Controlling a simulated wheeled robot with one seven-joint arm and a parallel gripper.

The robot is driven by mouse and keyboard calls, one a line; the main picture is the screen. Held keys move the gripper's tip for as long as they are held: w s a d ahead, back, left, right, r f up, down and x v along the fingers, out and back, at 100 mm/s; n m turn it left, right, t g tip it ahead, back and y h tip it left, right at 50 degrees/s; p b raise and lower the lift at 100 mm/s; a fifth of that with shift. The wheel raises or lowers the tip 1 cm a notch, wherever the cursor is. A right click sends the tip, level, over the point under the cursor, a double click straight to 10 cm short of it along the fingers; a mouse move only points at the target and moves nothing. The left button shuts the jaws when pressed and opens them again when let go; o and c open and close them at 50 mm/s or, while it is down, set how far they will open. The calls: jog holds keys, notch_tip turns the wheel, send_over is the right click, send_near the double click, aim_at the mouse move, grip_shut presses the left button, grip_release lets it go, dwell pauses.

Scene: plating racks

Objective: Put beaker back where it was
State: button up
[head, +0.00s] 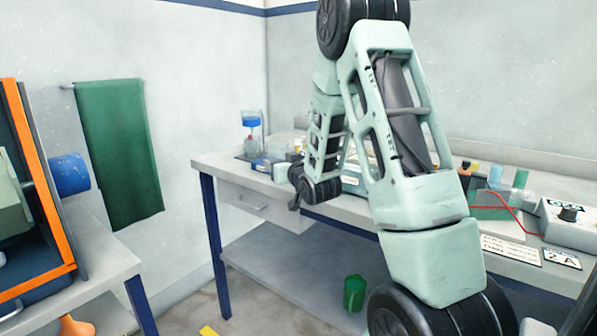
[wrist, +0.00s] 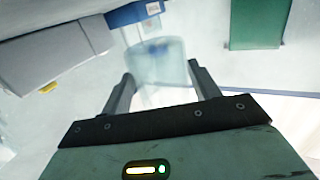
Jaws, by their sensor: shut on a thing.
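A clear, pale, see-through beaker (wrist: 158,62) sits between the two fingers of my gripper (wrist: 160,76) in the wrist view. My gripper is shut on it. Something blue shows through or inside its far part; I cannot tell which. The beaker cannot be made out there.
A stand with a blue top (head: 251,121) and small items are at the bench's left end. A green rack (head: 490,205) and a box with a black knob (head: 570,226) are at right. A green bin (head: 354,292) stands below. A green towel (head: 120,150) hangs on the wall.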

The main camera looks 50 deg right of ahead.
jog(key=s+d+r+h+p, duration=0.1)
jog(key=s+d+r, duration=0.2)
jog(key=d+r, duration=0.2)
jog(key=shift+m+g, duration=0.3)
jog(key=shift+m, duration=0.1)
jog(key=f, duration=0.9)
jog(key=shift+s+f, duration=0.25)
jog(key=shift+f, duration=0.1)
jog(key=shift+b, duration=0.3)
jog(key=shift+f, duration=0.2)
jog(key=o, duration=1.1)
jog(key=shift+r, duration=0.15)
